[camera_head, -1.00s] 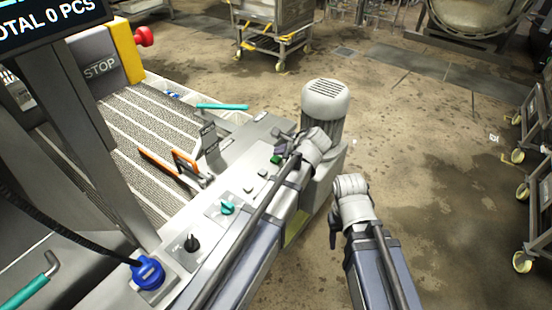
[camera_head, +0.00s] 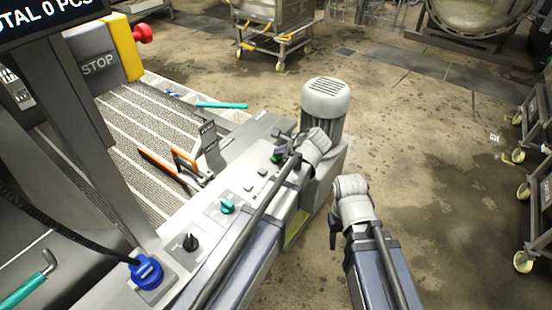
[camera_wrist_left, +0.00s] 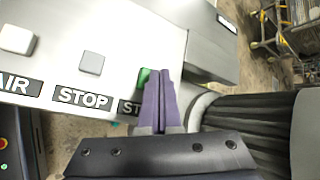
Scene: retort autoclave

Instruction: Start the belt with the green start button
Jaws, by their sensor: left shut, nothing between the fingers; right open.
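The green start button (camera_head: 275,158) is on the grey control panel (camera_head: 237,183) of the belt machine. In the left wrist view the button (camera_wrist_left: 143,76) shows as a green edge, partly hidden behind the fingers. Its label begins with ST, and the fingers cover the rest. My left gripper (camera_head: 285,150) is shut and empty, with its purple fingers (camera_wrist_left: 160,78) at the button. I cannot tell whether they touch it. My right gripper (camera_head: 334,229) hangs over the floor to the right of the machine, open and empty.
A pale square button (camera_wrist_left: 92,63) above the STOP label (camera_wrist_left: 82,97) is beside the start button. A grey motor (camera_head: 325,105) stands just behind the left gripper.

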